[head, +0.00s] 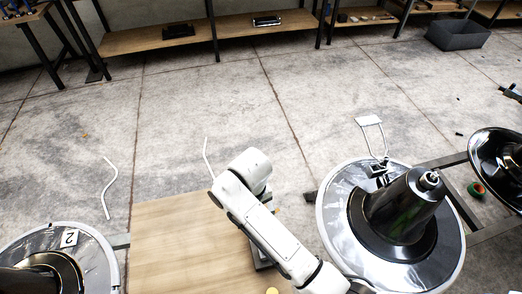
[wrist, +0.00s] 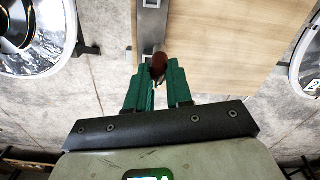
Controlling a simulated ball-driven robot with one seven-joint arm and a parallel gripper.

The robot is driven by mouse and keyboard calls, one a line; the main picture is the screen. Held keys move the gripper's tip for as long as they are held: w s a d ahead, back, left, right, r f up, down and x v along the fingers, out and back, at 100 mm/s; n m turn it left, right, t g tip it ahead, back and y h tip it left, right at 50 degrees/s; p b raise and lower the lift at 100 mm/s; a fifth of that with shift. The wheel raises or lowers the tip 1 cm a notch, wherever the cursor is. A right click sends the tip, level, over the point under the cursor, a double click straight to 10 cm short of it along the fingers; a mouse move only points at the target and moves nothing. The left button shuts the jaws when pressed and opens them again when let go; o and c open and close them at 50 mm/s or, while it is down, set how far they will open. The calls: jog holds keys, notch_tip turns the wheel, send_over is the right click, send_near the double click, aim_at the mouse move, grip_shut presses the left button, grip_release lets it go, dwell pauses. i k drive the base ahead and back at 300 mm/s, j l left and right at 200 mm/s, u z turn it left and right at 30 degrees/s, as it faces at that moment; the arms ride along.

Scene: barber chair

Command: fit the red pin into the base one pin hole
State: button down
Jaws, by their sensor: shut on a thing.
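My gripper (wrist: 158,75) has green fingers and is shut on the red pin (wrist: 159,62), a dark red rounded piece at the fingertips in the wrist view. The pin is over the edge of a wooden board, by a grey metal bar (wrist: 152,28) with a square opening near the top edge. I cannot tell how far the pin is above them. In the head view my white arm hides the gripper and pin. A chrome disc base with a black cone (head: 400,215) stands right of the arm; its number is not visible. I cannot make out its pin hole.
A disc base marked 2 (head: 69,238) stands at the lower left. The wooden board (head: 180,240) lies between the bases. A footrest-like frame (head: 370,122) rises behind the right base. A red and green ring (head: 477,189) lies farther right. The floor behind is mostly clear.

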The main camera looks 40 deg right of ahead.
aim_at(371, 174)
jog(key=k, duration=0.4)
jog(key=k+l, duration=0.5)
jog(key=l, duration=0.2)
jog(key=i+l, duration=0.1)
jog(key=l, duration=0.25)
jog(key=i+l, duration=0.1)
jog(key=l, duration=0.3)
jog(key=i+l, duration=0.15)
jog(key=l, duration=0.25)
jog(key=i+l, duration=0.35)
jog(key=i, duration=0.05)
